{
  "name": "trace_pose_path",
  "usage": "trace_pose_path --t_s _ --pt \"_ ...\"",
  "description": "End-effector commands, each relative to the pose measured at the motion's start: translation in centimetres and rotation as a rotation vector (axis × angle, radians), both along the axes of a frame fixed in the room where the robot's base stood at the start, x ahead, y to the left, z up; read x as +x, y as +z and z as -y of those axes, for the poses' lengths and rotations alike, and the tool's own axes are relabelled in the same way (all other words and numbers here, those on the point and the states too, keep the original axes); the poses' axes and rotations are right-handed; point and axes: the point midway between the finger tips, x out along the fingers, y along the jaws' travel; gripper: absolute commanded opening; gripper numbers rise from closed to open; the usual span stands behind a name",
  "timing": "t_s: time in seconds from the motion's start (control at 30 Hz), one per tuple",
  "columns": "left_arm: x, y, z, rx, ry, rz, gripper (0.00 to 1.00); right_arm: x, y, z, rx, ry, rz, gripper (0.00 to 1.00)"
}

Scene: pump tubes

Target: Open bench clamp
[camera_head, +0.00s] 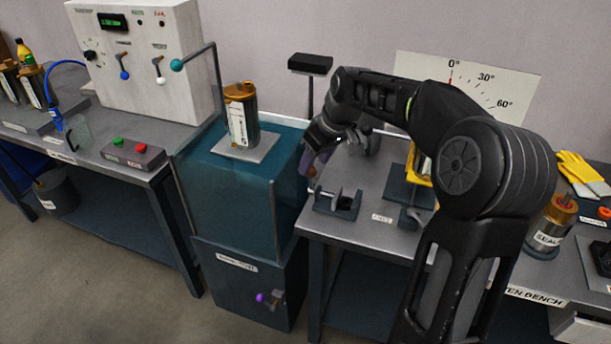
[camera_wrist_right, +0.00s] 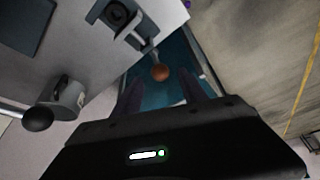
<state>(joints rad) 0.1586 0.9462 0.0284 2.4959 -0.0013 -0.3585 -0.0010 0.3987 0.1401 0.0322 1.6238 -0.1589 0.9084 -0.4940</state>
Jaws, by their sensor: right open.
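The bench clamp (camera_head: 338,204) is a dark grey U-shaped block at the left front edge of the right-hand bench. It also shows at the top of the right wrist view (camera_wrist_right: 122,18). Its handle ends in an orange-brown ball (camera_wrist_right: 160,73). My right gripper (camera_head: 313,170) is just above and behind the clamp. In the right wrist view its two fingers (camera_wrist_right: 160,92) are apart, open and empty, and the ball appears between them in the picture. I cannot tell whether they touch the ball. My left gripper is not in view.
A blue-green tank (camera_head: 225,185) with a labelled canister (camera_head: 240,118) on top stands left of the bench. A yellow frame (camera_head: 412,166) stands behind my right arm.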

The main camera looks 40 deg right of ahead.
Motion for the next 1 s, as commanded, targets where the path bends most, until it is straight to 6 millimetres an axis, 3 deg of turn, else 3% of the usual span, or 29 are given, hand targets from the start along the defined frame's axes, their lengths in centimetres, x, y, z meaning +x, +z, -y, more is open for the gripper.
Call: trace_pose_path --t_s 0.17,0.6,0.93,1.0 --pt "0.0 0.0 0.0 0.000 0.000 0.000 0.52 0.4 -1.2 -0.1 0.001 0.001 -0.004 0.50" --pt "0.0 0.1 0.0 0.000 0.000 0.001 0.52 2.7 -6.8 -0.4 0.001 0.000 -0.003 0.50" --pt "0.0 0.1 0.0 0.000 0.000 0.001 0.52 3.0 -7.2 -0.4 0.000 0.000 0.000 0.50" --pt "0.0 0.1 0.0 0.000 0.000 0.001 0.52 3.0 -7.2 -0.4 0.000 0.000 0.000 0.46"
